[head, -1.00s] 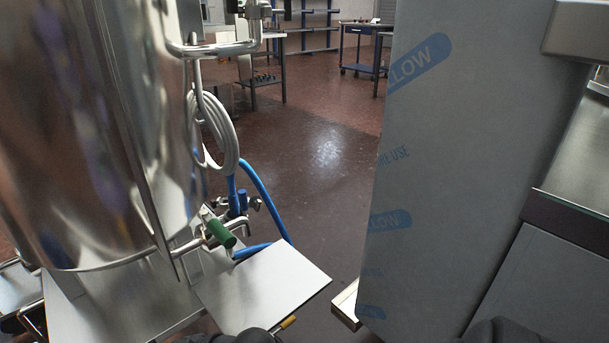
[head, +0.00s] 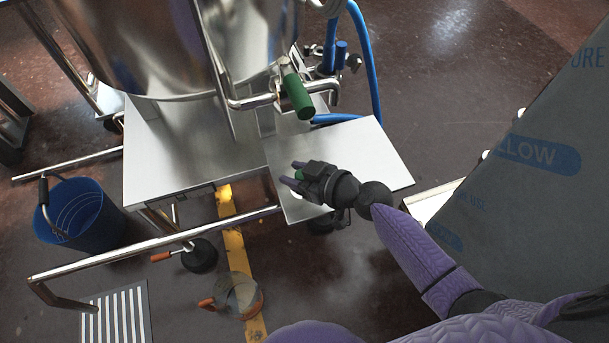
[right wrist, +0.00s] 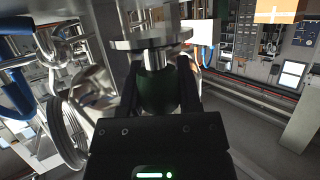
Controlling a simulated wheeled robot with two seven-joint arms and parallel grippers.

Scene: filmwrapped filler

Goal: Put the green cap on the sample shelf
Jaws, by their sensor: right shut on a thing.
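My right gripper (head: 291,172) is shut on a small green thing (head: 299,175), which I take to be the green cap. Only a sliver of it shows between the fingers in the head view. In the right wrist view the dark green cap (right wrist: 158,92) sits between the fingers, with a metal stem and round flange in line beyond it; I cannot tell if they touch. The gripper appears over the left part of a flat steel plate (head: 365,155), likely the sample shelf; the height gap is unclear. My left gripper is not in view.
A steel tank (head: 160,50) stands above the plate. A valve with a green handle (head: 297,97) and a blue hose (head: 367,60) are close behind the gripper. A film-wrapped cabinet (head: 540,170) stands right. A blue bucket (head: 80,215) and a clear jug (head: 238,294) are lower left.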

